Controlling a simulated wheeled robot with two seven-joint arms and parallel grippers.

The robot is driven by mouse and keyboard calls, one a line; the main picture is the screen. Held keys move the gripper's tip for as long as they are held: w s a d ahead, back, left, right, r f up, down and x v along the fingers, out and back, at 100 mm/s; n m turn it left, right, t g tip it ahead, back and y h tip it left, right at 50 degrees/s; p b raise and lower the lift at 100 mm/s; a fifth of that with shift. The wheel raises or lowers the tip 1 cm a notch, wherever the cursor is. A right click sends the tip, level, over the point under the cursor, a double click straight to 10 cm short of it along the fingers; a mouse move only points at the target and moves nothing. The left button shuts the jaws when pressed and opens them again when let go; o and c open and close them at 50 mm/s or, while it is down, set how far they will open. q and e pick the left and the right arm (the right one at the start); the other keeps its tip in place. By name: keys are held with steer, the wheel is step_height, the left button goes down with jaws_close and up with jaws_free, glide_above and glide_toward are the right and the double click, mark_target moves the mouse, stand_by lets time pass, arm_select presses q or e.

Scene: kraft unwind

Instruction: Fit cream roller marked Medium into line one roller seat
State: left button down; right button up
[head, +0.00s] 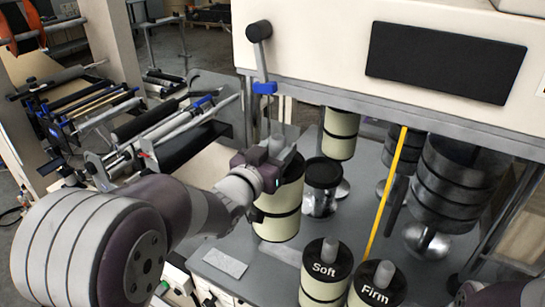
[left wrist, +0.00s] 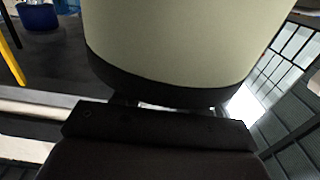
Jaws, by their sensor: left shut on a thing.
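My left gripper (head: 270,165) is shut on a cream roller (head: 278,212) with black end bands and holds it upright by its top end. In the left wrist view the cream roller (left wrist: 190,40) fills the upper middle, its black band close against the gripper. I see no word on the held roller, as its top is covered by the gripper. Two cream rollers with black tops stand at the front, marked Soft (head: 324,285) and Firm (head: 375,297). I cannot tell which part is the line one roller seat.
A black-topped metal cylinder (head: 321,185) stands right of the held roller. Another cream roller (head: 341,134) is behind, under the white machine housing (head: 330,45). A yellow bar (head: 388,195) slants down to its right. Stacked dark rollers (head: 455,180) are at right.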

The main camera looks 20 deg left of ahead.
arm_select(q)
steer(key=shift+w+d, duration=0.2)
steer(key=shift+w, duration=0.75)
steer(key=w+d+p, duration=0.2)
steer(key=w+p, duration=0.1)
steer(key=w, duration=1.1)
steer(key=w+d+f+p, duration=0.1)
steer(key=w+d+p, duration=0.2)
steer(key=w, duration=1.2)
steer(key=shift+d+f+p, duration=0.15)
steer(key=shift+d+p, duration=0.2)
stand_by(0.5)
steer(key=shift+b, duration=0.45)
stand_by(1.1)
